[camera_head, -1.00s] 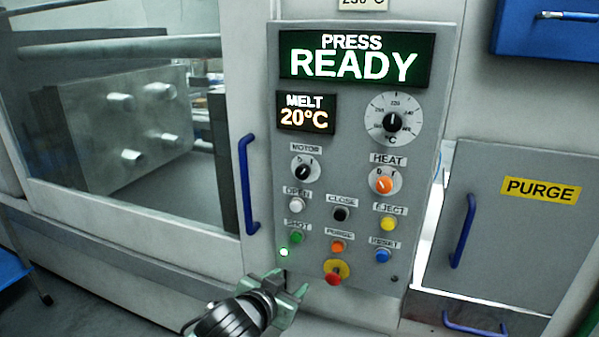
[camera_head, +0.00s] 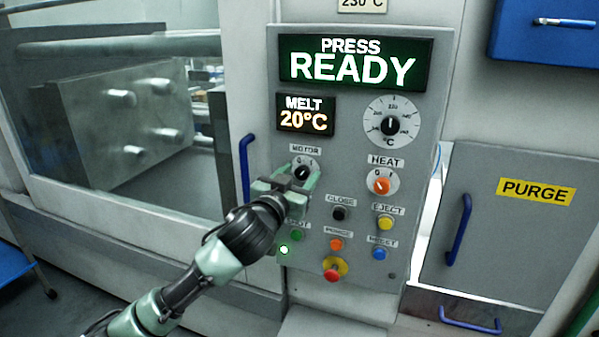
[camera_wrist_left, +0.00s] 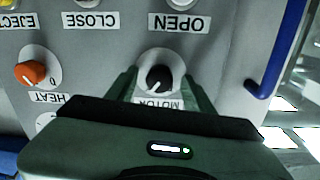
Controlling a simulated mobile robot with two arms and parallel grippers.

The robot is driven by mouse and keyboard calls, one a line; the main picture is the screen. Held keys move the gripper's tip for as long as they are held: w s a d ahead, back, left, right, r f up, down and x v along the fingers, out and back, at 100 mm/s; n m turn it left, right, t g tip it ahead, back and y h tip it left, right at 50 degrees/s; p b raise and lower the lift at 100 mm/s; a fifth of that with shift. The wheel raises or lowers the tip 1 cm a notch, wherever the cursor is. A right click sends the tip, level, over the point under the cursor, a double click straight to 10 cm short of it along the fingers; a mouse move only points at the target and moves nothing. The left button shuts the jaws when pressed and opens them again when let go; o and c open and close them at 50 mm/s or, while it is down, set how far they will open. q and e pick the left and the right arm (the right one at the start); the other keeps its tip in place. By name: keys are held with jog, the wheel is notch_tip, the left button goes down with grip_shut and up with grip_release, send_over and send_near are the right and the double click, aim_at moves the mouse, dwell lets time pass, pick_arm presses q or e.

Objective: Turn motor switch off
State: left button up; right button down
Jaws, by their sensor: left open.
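The motor switch (camera_head: 302,171) is a black rotary knob on a white disc, under the MOTOR label on the grey panel. It also shows in the upside-down left wrist view (camera_wrist_left: 158,78), where its white pointer line aims at lower left, the I side of the dial. My left gripper (camera_head: 291,183) is open in front of the switch. In the wrist view its green fingers stand on either side of the knob; I cannot tell whether they touch it. In the head view the gripper hides the OPEN button. My right gripper is not in view.
The orange HEAT knob (camera_head: 382,186) is right of the switch. The black CLOSE button (camera_head: 339,213), yellow EJECT button (camera_head: 386,222) and red stop button (camera_head: 333,272) sit lower. A blue handle (camera_head: 245,168) stands upright just left of the panel.

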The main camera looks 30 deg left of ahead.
pick_arm(q)
jog(key=shift+c, duration=0.2)
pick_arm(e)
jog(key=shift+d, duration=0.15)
pick_arm(q)
grip_shut()
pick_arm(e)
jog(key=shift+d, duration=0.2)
